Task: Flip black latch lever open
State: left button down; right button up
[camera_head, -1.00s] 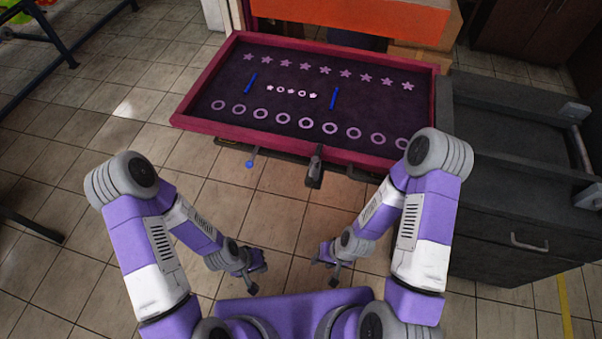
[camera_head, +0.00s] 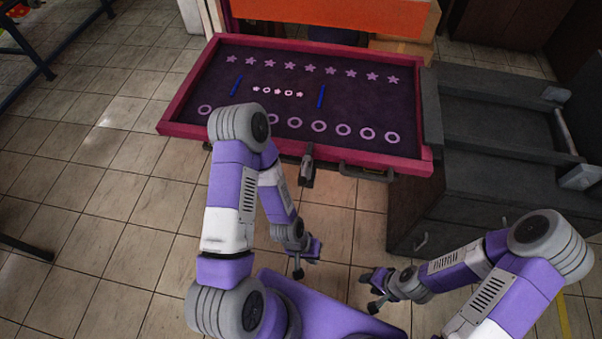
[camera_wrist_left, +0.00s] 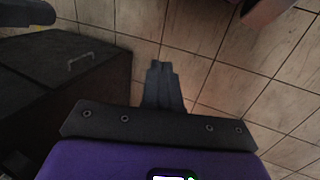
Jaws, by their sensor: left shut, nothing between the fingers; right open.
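The black latch lever (camera_head: 307,165) sticks out from the middle of the front edge of a pink-red framed tray (camera_head: 430,155). My left gripper (camera_head: 299,268) is below the lever in the head view, apart from it and empty. Its fingers (camera_wrist_left: 162,75) are shut together in the left wrist view, over tiled floor. My right gripper (camera_head: 374,300) is open and empty, lower and to the right, away from the tray. I cannot tell whether the lever shows in the left wrist view.
My left arm covers the tray's front-left part. A dark handle (camera_head: 366,171) sits on the tray's front edge, right of the lever. A dark cabinet (camera_head: 470,195) stands on the right; a cabinet with a handle shows in the left wrist view (camera_wrist_left: 75,85).

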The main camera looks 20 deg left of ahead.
pick_arm(q)
jog(key=w+a+r+n+p, duration=0.4)
jog(key=a+r+n+p, duration=0.2)
jog(key=a+r+n, duration=0.45)
jog(key=w+a+r+n+t+h+p, duration=0.1)
jog(key=a+r+n, duration=0.4)
jog(key=r, duration=0.6)
jog(key=w+a+r+n+t+h+p, duration=0.1)
jog(key=a+r+n, duration=0.4)
jog(key=r, duration=0.6)
jog(key=a+h+p, duration=0.1)
jog(key=p, duration=0.1)
jog(key=shift+a+r+t+p, duration=0.25)
jog(key=shift+a+t+p, duration=0.05)
jog(key=shift+a+t, duration=0.1)
